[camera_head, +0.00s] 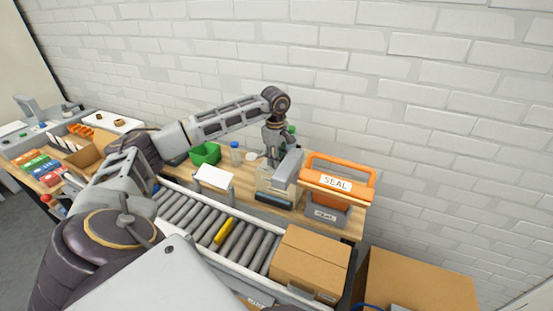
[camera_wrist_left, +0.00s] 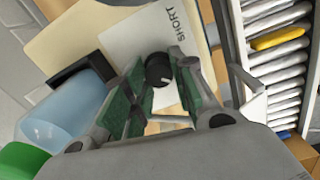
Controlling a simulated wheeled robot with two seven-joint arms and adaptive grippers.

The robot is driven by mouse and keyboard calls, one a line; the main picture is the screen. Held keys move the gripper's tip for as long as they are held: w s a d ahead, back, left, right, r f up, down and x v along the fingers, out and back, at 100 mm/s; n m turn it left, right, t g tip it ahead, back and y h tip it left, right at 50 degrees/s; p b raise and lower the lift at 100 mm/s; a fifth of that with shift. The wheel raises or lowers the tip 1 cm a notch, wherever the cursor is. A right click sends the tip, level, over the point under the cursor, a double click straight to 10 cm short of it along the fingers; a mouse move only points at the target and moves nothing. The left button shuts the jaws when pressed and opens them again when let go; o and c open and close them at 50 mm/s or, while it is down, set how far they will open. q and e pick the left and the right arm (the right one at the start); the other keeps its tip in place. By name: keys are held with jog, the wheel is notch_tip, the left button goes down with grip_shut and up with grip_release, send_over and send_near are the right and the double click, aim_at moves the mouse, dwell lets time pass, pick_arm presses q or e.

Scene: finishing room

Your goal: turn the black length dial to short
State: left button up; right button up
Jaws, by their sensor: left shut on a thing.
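The black length dial (camera_wrist_left: 158,69) sits on a pale plate beside a white label (camera_wrist_left: 165,38) that reads SHORT. A light pointer mark shows on the dial's face. My left gripper (camera_wrist_left: 157,80) has its green-padded fingers on either side of the dial and is shut on it. In the head view my left gripper (camera_head: 275,155) is over the beige machine (camera_head: 266,186) at the back of the bench, and the dial is hidden there. Any other wording on the label is cut off or hidden. My right gripper is not in view.
An orange-handled sealer marked SEAL (camera_head: 336,183) stands just right of the machine. A roller conveyor (camera_head: 190,215) runs in front, with a cardboard box (camera_head: 311,258) at its right end. A green bin (camera_head: 205,153) and a blue-capped bottle (camera_head: 235,156) stand left of the gripper.

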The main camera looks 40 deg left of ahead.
pick_arm(q)
jog(key=shift+n, duration=0.5)
jog(key=n, duration=0.8)
jog(key=shift+d, duration=0.1)
jog(key=n, duration=0.4)
jog(key=shift+n+p, duration=0.4)
jog(key=shift+n, duration=2)
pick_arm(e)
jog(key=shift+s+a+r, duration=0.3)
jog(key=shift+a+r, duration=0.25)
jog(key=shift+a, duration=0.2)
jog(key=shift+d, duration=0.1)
pick_arm(q)
jog(key=o, duration=1)
jog(key=shift+d, duration=0.1)
jog(key=shift+o, duration=0.2)
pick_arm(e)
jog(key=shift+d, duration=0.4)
